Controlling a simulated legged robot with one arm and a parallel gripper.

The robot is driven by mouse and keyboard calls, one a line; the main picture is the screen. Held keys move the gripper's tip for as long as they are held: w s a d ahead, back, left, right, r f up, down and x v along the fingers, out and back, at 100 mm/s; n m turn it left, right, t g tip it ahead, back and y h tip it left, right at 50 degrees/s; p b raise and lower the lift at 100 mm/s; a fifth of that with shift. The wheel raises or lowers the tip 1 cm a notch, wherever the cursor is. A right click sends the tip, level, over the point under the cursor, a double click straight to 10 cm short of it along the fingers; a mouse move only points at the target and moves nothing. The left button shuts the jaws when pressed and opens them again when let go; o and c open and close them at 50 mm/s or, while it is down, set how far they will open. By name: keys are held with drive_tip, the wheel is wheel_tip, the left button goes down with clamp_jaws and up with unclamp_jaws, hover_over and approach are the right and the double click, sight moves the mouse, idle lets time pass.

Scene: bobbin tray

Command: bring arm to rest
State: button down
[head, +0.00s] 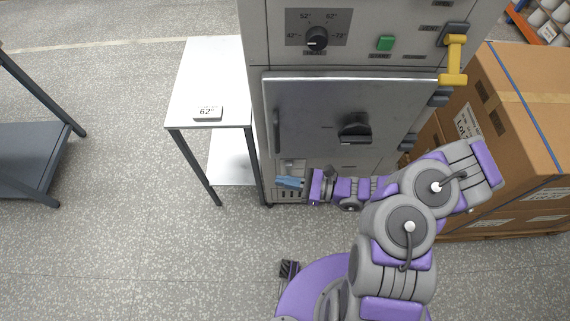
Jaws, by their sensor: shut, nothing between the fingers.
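My arm, grey and purple, reaches from the lower right and folds back to the left in front of the grey cabinet machine (310,120). My gripper (290,182) is at its end, low in front of the machine's lower left part, pointing left. Its blue-grey fingers look closed with nothing between them. The machine's door is shut, with a dark handle (355,128) on its front. I cannot tell the exact gap between my gripper and the machine.
A white side table (207,80) with a "62°" card (208,113) stands left of the machine. Cardboard boxes (520,110) are stacked at the right, close to my arm. A dark shelf (35,150) is at the far left. The floor between is clear.

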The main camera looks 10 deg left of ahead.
drive_tip(key=shift+s+d, duration=0.3)
drive_tip(key=shift+s, duration=0.4)
drive_tip(key=shift+a, duration=0.1)
drive_tip(key=s+d+r+n+g+h, duration=0.1)
drive_tip(key=s+r+n+g+h, duration=0.25)
drive_tip(key=r+n, duration=0.4)
drive_tip(key=s+d+r+n+g+h, duration=0.1)
drive_tip(key=s+r+n+g+h, duration=0.3)
drive_tip(key=r+n, duration=0.4)
drive_tip(key=s+d+r+n+t+h, duration=0.1)
drive_tip(key=s+d+r+h, duration=0.3)
drive_tip(key=d, duration=0.5)
drive_tip(key=s+d+r+n+t+h, duration=0.1)
drive_tip(key=s+d+r+t+h, duration=0.3)
drive_tip(key=d, duration=0.5)
wheel_tip(320, 180, up, 2)
drive_tip(key=shift+s+d+r+n+h, duration=0.1)
drive_tip(key=shift+s+d+n+h, duration=0.2)
drive_tip(key=shift+s+h, duration=0.7)
drive_tip(key=c, duration=1.8)
unclamp_jaws()
drive_tip(key=shift+w+a, duration=0.1)
drive_tip(key=shift+w, duration=0.1)
drive_tip(key=shift+c, duration=0.2)
